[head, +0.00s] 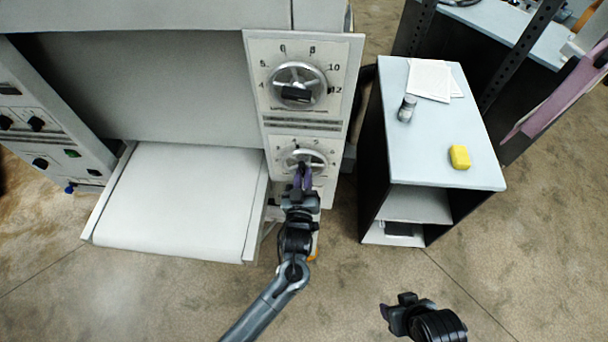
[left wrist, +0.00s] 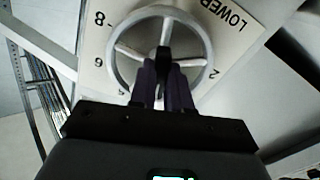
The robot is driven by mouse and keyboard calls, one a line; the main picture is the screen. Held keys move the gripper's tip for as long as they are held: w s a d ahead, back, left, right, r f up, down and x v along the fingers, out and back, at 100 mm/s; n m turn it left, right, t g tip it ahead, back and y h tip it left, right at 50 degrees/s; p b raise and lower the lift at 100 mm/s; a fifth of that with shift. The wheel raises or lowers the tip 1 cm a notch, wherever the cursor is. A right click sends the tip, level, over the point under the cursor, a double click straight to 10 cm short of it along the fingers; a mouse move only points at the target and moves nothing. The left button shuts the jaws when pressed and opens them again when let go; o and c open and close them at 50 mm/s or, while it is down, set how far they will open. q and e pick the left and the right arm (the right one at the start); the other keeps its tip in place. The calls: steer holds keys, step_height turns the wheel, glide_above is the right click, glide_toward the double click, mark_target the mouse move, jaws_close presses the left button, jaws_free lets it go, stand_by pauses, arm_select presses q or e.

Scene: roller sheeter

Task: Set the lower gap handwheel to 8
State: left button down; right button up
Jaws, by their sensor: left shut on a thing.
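The lower gap handwheel (head: 318,157) is a silver spoked wheel on the white lower dial plate. My left gripper (head: 303,170) is at its near side, its purple fingers shut on the wheel. In the left wrist view the lower handwheel (left wrist: 205,38) shows rim, spokes and a dark part at the hub, which the left gripper (left wrist: 164,72) reaches. The numbers 8, 6 and 2 and the word LOWER show on the plate (left wrist: 232,22); a 4 is partly hidden. I cannot make out a pointer. My right gripper (head: 402,305) hangs over the floor, away from the machine.
The upper handwheel (head: 299,84) with its own dial is above the lower one. A white sheet bed (head: 180,200) extends to the left. A cabinet (head: 433,165) stands to the right, bearing papers (head: 430,78), a small jar (head: 406,108) and a yellow block (head: 460,157).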

arm_select(q)
steer(key=m+p, duration=0.2)
steer(key=m, duration=0.4)
steer(key=shift+a+r, duration=0.1)
steer(key=shift+a, duration=0.05)
steer(key=m+p, duration=0.1)
steer(key=m, duration=0.4)
steer(key=shift+p, duration=0.4)
steer(key=m+p, duration=0.1)
steer(key=m, duration=0.1)
steer(key=shift+r+m, duration=0.1)
steer(key=shift+m, duration=0.3)
steer(key=m+p, duration=0.2)
steer(key=m, duration=0.4)
steer(key=shift+a, duration=0.1)
steer(key=m, duration=0.2)
steer(key=shift+m+p, duration=0.3)
steer(key=shift+p, duration=0.1)
steer(key=shift+m, duration=0.3)
